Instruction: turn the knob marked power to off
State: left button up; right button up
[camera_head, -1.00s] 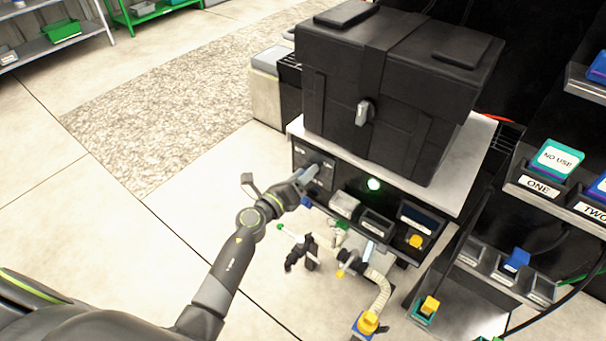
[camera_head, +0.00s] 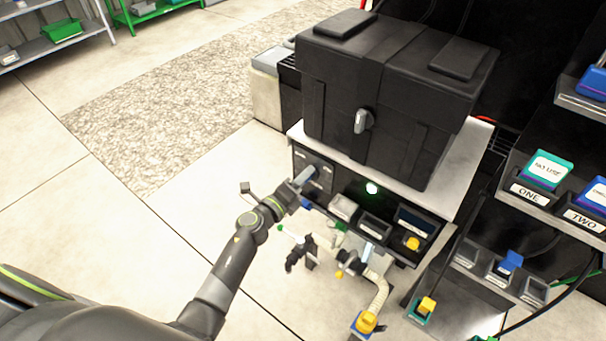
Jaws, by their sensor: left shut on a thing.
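A dark control panel (camera_head: 326,183) is at the left end of the bench front, with small labels too blurred to read. A light grey knob handle (camera_head: 305,175) stands out from it, slanted. My left gripper (camera_head: 297,184) reaches in from the lower left and is shut on this knob. The wrist hides part of the knob and panel, and I cannot read which setting the knob points to. My right gripper is not in view.
A black case (camera_head: 345,90) with a grey latch (camera_head: 363,121) stands on the bench above the panel. Hoses and fittings (camera_head: 301,252) sit below. The floor at left is clear.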

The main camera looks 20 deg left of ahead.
pick_arm(q)
jog(key=shift+f+n+p, duration=0.2)
jog(key=shift+n+p, duration=1.5)
jog(key=shift+n, duration=1.6)
jog(key=shift+f+n+p, duration=0.2)
jog(key=shift+n+p, duration=1.5)
jog(key=shift+n, duration=1.6)
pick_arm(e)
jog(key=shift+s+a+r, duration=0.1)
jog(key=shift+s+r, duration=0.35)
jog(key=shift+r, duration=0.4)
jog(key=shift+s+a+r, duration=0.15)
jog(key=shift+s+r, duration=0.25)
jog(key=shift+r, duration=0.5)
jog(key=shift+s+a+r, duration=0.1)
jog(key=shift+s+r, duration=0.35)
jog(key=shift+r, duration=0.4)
pick_arm(q)
jog(key=shift+s, duration=0.1)
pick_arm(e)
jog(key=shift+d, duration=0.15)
pick_arm(q)
jog(key=o, duration=1)
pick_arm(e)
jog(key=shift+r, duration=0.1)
